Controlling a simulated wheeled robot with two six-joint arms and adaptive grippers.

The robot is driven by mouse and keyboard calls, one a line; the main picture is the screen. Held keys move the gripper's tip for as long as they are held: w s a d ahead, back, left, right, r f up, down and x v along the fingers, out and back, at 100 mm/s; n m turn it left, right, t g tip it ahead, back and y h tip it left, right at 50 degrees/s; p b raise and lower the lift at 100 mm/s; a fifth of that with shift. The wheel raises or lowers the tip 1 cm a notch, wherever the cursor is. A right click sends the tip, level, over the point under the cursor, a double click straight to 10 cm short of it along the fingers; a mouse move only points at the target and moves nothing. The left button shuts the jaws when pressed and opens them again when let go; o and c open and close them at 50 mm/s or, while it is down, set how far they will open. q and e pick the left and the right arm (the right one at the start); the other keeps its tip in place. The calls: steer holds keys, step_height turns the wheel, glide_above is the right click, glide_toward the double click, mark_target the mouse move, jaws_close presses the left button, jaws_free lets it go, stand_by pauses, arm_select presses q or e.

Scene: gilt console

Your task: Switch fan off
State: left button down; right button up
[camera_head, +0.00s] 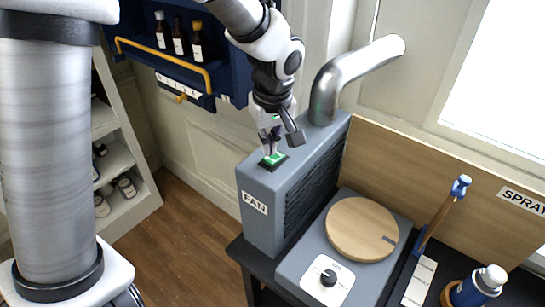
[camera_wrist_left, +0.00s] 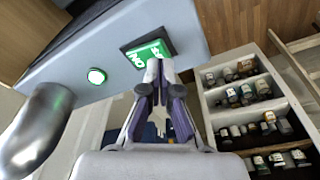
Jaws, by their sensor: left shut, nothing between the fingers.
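The fan is a grey-blue box (camera_head: 262,212) with a "FAN" label, a dark slatted side and a metal duct at the back. On its top is a rocker switch (camera_head: 274,160) with a green face in a black frame; it also shows in the left wrist view (camera_wrist_left: 148,53) with white lettering. A round green light (camera_wrist_left: 97,76) glows on the same top. My left gripper (camera_head: 269,148) is shut and empty, pointing down with its fingertips at the switch. In the wrist view the fingertips overlap the switch's near edge; I cannot tell if they touch it. My right gripper is not in view.
The metal duct (camera_head: 352,72) rises behind the switch. A grey unit (camera_head: 290,264) with a round wooden disc (camera_head: 362,229) and a knob (camera_head: 328,278) stands right of the fan. A blue rack (camera_head: 222,82) with bottles hangs behind. A blue-white bottle (camera_head: 480,287) stands at front right.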

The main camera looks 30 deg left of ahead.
mark_target(270, 160)
arm_select(q)
steer(key=shift+w+f, duration=0.1)
steer(key=shift+w, duration=0.15)
steer(key=shift+s+f, duration=0.1)
steer(key=shift+s, duration=0.05)
steer(key=shift+f+b, duration=0.3)
steer(key=shift+b, duration=0.05)
steer(key=shift+f+b, duration=0.5)
steer(key=shift+f, duration=0.25)
stand_by(0.4)
step_height(270, 160, up, 7)
steer(key=p, duration=0.6)
steer(key=shift+r, duration=0.1)
stand_by(0.3)
